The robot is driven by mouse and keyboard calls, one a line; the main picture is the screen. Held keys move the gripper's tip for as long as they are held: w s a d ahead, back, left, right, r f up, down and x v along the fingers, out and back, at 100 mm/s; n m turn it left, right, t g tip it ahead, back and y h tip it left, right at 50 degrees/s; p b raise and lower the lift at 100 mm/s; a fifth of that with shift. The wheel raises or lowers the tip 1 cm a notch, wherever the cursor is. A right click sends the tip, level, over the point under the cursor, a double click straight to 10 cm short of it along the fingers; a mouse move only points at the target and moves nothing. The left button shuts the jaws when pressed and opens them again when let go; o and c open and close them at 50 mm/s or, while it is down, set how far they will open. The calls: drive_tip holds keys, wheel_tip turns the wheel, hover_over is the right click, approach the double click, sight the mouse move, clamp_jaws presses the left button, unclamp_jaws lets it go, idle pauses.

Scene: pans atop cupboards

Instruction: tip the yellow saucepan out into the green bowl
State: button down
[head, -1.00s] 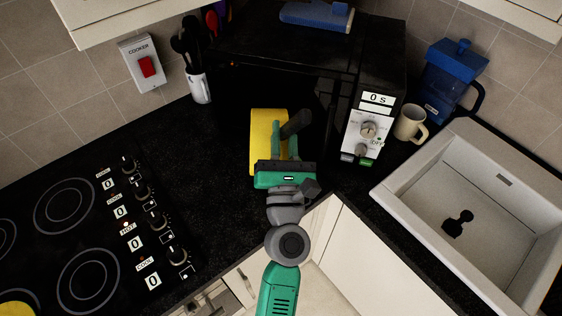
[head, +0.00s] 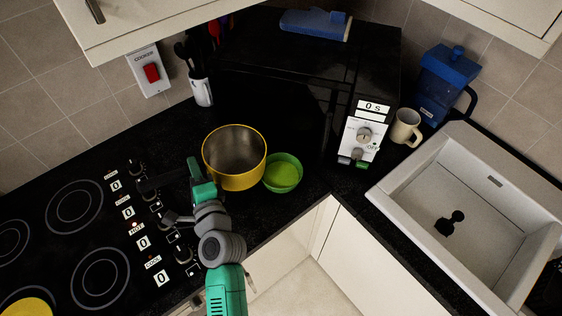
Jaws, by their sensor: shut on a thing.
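The yellow saucepan (head: 241,182) is nearly upright over the counter in the middle of the head view, with its open top facing up. Its grey metal inside shows and looks empty. The green bowl (head: 281,188) is just right of the saucepan, in front of the microwave. Its inside is a lighter green; I cannot tell whether anything lies in it. My gripper (head: 194,172) is at the left of the saucepan, shut on its dark handle, which extends left toward the hob knobs. I cannot tell whether the saucepan touches the counter.
The hob (head: 75,235) with its knobs is at the left, and another yellow thing (head: 28,306) shows at its front corner. The microwave (head: 361,140) stands behind the bowl. A cream mug (head: 403,127), a blue jug (head: 440,92) and the sink (head: 450,190) are at the right.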

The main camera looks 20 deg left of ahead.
drive_tip(key=shift+r+n+p, duration=0.3)
drive_tip(key=shift+r+p, duration=1.5)
drive_tip(key=shift+p, duration=0.2)
drive_tip(key=shift+f, duration=0.2)
